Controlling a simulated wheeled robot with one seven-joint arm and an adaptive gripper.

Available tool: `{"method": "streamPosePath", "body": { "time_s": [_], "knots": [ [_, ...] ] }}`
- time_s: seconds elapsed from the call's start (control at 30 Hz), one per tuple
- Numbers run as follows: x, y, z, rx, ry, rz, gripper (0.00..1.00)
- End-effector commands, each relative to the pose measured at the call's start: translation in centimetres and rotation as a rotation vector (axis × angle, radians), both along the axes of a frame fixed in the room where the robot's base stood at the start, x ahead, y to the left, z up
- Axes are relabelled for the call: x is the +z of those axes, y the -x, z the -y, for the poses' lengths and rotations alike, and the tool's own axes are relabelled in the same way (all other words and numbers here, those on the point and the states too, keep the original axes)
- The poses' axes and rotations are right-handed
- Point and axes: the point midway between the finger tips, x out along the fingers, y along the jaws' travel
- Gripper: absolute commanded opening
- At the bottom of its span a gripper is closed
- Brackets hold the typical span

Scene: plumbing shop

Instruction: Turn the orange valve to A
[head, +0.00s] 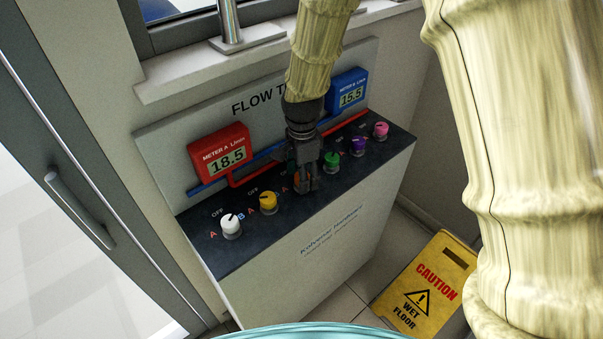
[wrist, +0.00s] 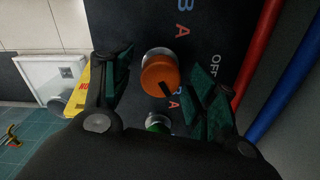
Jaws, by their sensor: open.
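The orange valve knob (wrist: 160,73) sits on the dark panel top. In the wrist view its black pointer mark slants to the lower right, towards a partly hidden blue B; a red A lies to its upper right and OFF to its right. My gripper (wrist: 161,68) is open, one finger on each side of the knob, with visible gaps; I cannot tell whether the fingertips reach down to its height. In the head view my gripper (head: 307,183) hides most of the orange knob (head: 297,179).
The green knob (head: 331,160) is close on the right, the yellow knob (head: 268,201) on the left. White (head: 231,225), purple (head: 358,146) and pink (head: 380,130) knobs stand farther out. A red meter (head: 220,152) and a blue meter (head: 347,91) stand behind. A wet-floor sign (head: 428,285) is right.

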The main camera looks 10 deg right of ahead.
Motion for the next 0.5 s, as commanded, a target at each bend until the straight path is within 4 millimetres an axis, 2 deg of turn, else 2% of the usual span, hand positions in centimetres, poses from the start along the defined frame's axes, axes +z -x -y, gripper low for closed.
{"method": "streamPosePath", "body": {
  "time_s": [0.17, 0.43, 0.5],
  "knots": [
    [-0.01, -0.01, 0.0, 0.0, 0.0, 0.0, 0.58],
    [-0.01, -0.01, -0.01, 0.0, 0.0, 0.0, 0.12],
    [-0.01, 0.0, -0.01, 0.0, 0.0, 0.0, 0.12]
  ]
}}
